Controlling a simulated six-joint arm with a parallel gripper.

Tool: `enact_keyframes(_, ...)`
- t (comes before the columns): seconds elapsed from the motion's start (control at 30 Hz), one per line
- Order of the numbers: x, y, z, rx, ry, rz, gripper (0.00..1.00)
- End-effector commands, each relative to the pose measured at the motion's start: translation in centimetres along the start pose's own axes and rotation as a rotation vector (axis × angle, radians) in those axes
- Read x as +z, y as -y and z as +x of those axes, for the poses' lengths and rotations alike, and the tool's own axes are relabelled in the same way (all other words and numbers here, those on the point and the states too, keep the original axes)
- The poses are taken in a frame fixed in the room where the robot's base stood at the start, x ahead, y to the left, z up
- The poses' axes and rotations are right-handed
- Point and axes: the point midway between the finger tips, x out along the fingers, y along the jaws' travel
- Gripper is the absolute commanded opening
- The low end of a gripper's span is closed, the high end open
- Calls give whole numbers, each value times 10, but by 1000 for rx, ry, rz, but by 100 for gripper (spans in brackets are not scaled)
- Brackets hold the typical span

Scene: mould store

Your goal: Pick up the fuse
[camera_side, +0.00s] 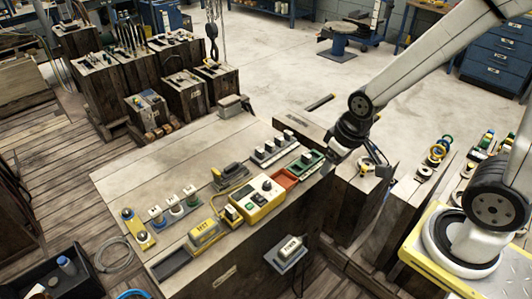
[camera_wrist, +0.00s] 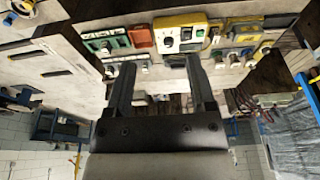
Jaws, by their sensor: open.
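I cannot tell for certain which thing is the fuse. Small white-bodied pieces stand in a grey holder (camera_side: 272,151) and in a green holder (camera_side: 305,163) on the bench; the green holder also shows in the wrist view (camera_wrist: 105,42). A grey unit with a white, lettered top (camera_side: 289,248) is at the bench's front side; its lettering is too small to read. My gripper (camera_wrist: 160,84) is open, with nothing between its two fingers. In the side view its wrist hangs at the bench's right end, close to the green holder; its fingertips are hard to make out there.
A yellow tester (camera_side: 258,198), a red tray (camera_side: 285,178), a yellow box (camera_side: 205,234) and a row of white-topped pieces (camera_side: 173,204) stand on the bench. Dark wooden blocks (camera_side: 365,190) flank its right end. The bench's back left (camera_side: 150,165) is bare.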

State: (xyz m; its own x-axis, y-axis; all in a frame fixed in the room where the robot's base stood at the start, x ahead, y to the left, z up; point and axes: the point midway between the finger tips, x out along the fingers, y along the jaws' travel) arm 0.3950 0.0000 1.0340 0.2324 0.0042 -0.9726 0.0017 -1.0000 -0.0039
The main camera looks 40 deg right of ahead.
Motion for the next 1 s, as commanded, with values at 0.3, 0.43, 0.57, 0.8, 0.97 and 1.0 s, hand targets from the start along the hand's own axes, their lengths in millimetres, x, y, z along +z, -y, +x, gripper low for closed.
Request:
enact_keyframes(0.3, -48, 1, 18, -46, -35, -2, 71)
enact_keyframes(0.43, -80, -2, 34, -71, -67, -6, 71)
enact_keyframes(0.57, -113, -6, 53, -89, -104, -6, 71)
enact_keyframes(0.8, -168, -21, 93, -100, -176, -9, 71)
enact_keyframes(0.97, -198, -35, 124, -93, -222, -8, 71)
enact_keyframes(1.0, -205, -39, 132, -89, -233, -7, 71)
